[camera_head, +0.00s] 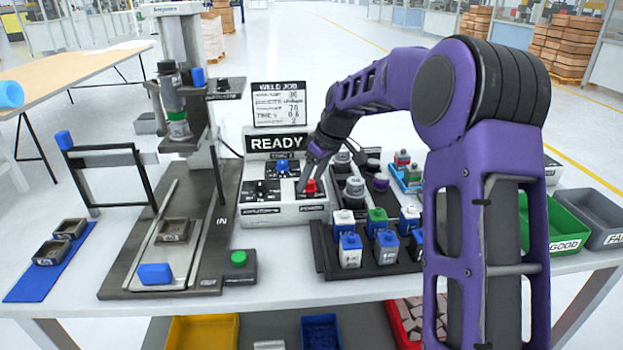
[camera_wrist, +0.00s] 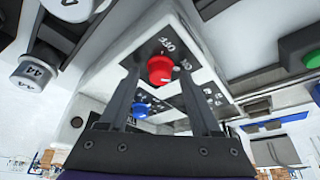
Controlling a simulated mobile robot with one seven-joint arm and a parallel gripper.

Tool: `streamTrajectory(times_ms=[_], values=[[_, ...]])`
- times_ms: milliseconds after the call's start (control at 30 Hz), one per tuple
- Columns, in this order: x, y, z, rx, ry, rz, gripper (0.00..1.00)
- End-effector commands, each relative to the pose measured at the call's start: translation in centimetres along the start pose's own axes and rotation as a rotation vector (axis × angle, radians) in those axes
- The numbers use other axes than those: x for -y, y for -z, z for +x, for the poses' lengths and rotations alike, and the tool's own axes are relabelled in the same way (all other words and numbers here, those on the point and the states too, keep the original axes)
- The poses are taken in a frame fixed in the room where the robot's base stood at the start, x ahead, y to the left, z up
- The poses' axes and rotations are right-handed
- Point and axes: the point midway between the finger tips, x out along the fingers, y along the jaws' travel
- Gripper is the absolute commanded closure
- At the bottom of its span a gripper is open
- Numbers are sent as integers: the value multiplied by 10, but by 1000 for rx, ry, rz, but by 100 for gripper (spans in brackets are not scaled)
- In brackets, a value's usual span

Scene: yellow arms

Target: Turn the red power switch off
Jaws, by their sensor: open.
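The red power switch (camera_head: 311,187) is a round knob on a dark plate at the right front of the white control box (camera_head: 262,214). In the wrist view the red knob (camera_wrist: 160,69) shows between the two fingertips, with a lettered OFF mark beside it. My gripper (camera_head: 308,172) reaches down over the knob from the upper right. In the wrist view my gripper (camera_wrist: 160,75) is open, one finger on each side of the knob. I cannot tell whether the fingers touch it.
A blue knob (camera_head: 282,167) sits on the same box, behind the red one. A READY sign (camera_head: 274,142) stands behind. A rack of blue, green and white-capped blocks (camera_head: 349,258) is at the right. A green button (camera_head: 239,259) and a dark press stand at the left.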

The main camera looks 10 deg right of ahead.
Motion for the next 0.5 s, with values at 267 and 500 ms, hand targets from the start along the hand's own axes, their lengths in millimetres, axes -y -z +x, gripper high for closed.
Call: streamTrajectory(times_ms=[267,500], values=[[0,0,0,0,0,0,48],[0,0,0,0,0,0,91]])
